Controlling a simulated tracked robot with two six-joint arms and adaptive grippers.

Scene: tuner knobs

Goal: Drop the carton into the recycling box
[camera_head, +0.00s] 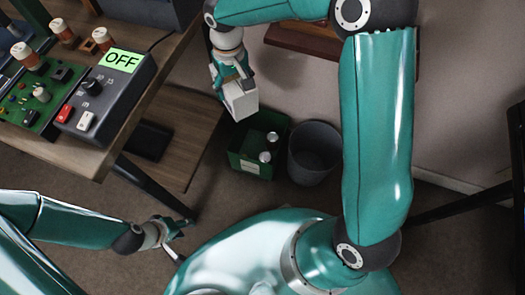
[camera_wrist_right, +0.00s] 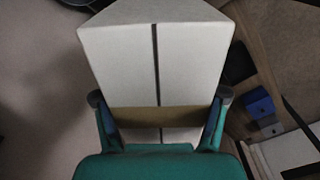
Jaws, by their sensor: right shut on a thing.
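The white carton (camera_head: 240,101) hangs in my right gripper (camera_head: 232,80), tilted, above and slightly left of the green recycling box (camera_head: 240,162) in the head view. In the right wrist view, the carton (camera_wrist_right: 115,60) has a dark line down its face and sits between the two fingers of my right gripper (camera_wrist_right: 160,100), which is shut on it. The recycling box is open at the top with silvery cans (camera_head: 269,146) inside. My left gripper (camera_head: 178,238) is at the lower left, away from the carton and the box, with its fingers apart and empty.
A round dark grey bin (camera_head: 314,154) stands right beside the recycling box. A lower shelf (camera_head: 170,142) reaches close to the box.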

